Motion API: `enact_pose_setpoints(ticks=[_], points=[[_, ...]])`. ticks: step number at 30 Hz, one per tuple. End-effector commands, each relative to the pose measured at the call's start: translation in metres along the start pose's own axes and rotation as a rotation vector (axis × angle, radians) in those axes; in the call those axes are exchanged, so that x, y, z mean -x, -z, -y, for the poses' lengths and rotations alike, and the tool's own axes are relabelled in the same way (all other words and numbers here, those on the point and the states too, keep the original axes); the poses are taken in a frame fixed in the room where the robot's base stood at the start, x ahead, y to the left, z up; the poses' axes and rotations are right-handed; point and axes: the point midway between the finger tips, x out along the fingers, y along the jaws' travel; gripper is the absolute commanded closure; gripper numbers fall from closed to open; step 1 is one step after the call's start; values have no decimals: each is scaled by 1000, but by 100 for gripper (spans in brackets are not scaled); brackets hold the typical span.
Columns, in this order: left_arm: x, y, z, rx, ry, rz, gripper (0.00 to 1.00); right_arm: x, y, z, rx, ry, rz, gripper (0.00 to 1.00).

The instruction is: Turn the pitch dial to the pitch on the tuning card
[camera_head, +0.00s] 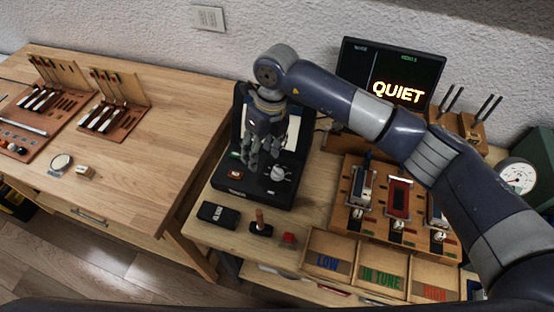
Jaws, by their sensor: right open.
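A black device (239,186) stands on the right-hand bench. A light round knob (279,173), likely the pitch dial, sits on its sloped lower face. A white card or sheet (293,134) shows at its upper part, mostly behind my right gripper, and I cannot read it. My right gripper (262,164) hangs over the device, fingers pointing down, just left of the knob. It is open, and I see nothing between its fingers. Whether it touches the knob I cannot tell. My left gripper is not in view.
A monitor (408,70) reading "QUIET" stands behind my right arm. A wooden rack (373,215) and trays marked LOW, IN TUNE and HIGH (380,277) lie to the right. A black box (217,214) and a small red object (288,238) lie in front. The left bench's (165,150) right side is clear.

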Motion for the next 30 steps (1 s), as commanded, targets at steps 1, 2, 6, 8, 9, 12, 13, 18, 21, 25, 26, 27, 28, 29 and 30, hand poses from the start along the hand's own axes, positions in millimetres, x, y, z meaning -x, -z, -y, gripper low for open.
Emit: enact_pose_setpoints(ticks=[1, 2, 6, 8, 9, 12, 13, 18, 21, 25, 26, 27, 28, 29, 30], points=[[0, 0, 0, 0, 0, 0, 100, 6, 4, 16, -10, 63, -30, 50], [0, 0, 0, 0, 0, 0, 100, 9, 6, 23, -16, 89, -45, 50], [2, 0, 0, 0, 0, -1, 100, 12, 13, 40, -31, 150, -82, 50], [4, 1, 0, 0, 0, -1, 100, 8, 13, 41, -32, 153, -85, 50], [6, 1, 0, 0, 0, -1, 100, 4, 14, 41, -32, 151, -84, 50], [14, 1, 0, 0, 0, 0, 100, -12, 16, 42, -31, 149, -85, 50], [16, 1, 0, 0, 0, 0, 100, -18, 16, 43, -31, 147, -86, 50], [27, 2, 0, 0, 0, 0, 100, -50, 18, 48, -32, 147, -84, 50], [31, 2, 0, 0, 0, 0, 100, -67, 20, 50, -30, 147, -83, 50], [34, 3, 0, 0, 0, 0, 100, -82, 20, 52, -30, 146, -82, 50], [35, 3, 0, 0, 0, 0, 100, -85, 20, 53, -30, 147, -81, 50], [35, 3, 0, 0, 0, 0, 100, -87, 20, 54, -30, 147, -80, 50], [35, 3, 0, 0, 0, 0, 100, -89, 21, 54, -30, 148, -80, 50], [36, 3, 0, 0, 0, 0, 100, -90, 21, 54, -30, 148, -80, 50], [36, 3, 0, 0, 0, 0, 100, -91, 21, 54, -29, 148, -80, 50]])
